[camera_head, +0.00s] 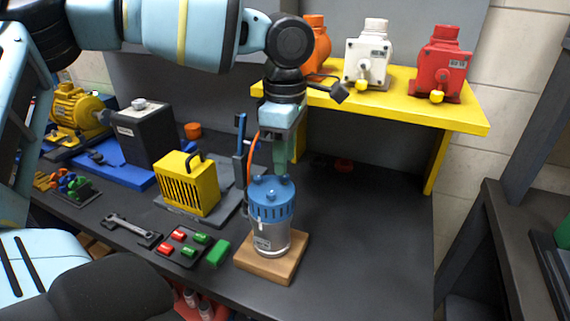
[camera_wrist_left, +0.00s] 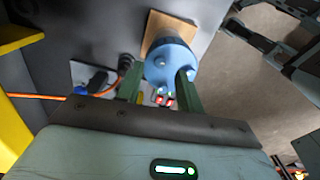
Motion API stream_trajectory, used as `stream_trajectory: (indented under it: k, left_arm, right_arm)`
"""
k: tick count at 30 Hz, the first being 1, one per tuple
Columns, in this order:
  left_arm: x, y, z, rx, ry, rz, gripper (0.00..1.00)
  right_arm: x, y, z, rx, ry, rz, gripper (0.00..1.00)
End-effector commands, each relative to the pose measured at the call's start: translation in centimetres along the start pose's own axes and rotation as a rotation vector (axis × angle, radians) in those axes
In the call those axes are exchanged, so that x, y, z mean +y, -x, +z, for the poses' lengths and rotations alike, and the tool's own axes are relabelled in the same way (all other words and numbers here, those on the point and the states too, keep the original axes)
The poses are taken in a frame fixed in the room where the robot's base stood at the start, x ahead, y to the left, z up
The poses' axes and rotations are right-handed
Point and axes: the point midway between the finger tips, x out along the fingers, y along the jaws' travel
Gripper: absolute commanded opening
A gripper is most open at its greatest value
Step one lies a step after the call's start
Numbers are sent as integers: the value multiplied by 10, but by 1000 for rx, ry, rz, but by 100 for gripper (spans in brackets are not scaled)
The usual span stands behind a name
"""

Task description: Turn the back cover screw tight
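The motor (camera_head: 271,228) stands upright on a wooden block (camera_head: 291,262) near the front of the dark bench. It has a silver body and a blue back cover (camera_head: 283,203) with small raised blue knobs, one being a screw (camera_head: 270,181) on top. In the left wrist view the blue cover (camera_wrist_left: 171,72) sits beyond the fingers with a small round screw head (camera_wrist_left: 161,62) on it. My left gripper (camera_head: 281,163) points down just above the cover; it also shows in the left wrist view (camera_wrist_left: 160,92), its green fingers apart with nothing gripped between them. Contact with the screw cannot be told.
A yellow shelf (camera_head: 420,106) with orange, white and red motors rises behind. A yellow caged box (camera_head: 190,185), a wrench (camera_head: 132,229) and a tray of red and green pieces (camera_head: 190,262) lie left of the motor. The bench to its right is clear.

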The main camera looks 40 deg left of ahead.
Motion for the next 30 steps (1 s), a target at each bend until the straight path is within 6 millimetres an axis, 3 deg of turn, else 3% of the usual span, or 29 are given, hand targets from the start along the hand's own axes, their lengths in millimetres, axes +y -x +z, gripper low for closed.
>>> stream_trajectory:
  k: [7,17,26,30]
  left_arm:
    - [0,-25,0,-1,-1,1,37]
    - [0,-28,0,-1,0,1,37]
    - [0,-28,0,-1,-1,1,0]
    - [0,-28,0,0,-2,1,0]
  right_arm:
    - [1,-2,-5,10,2,1,21]
    - [2,-4,-10,21,3,2,21]
    - [1,-2,-8,16,2,1,21]
    - [1,-1,-5,10,1,1,21]
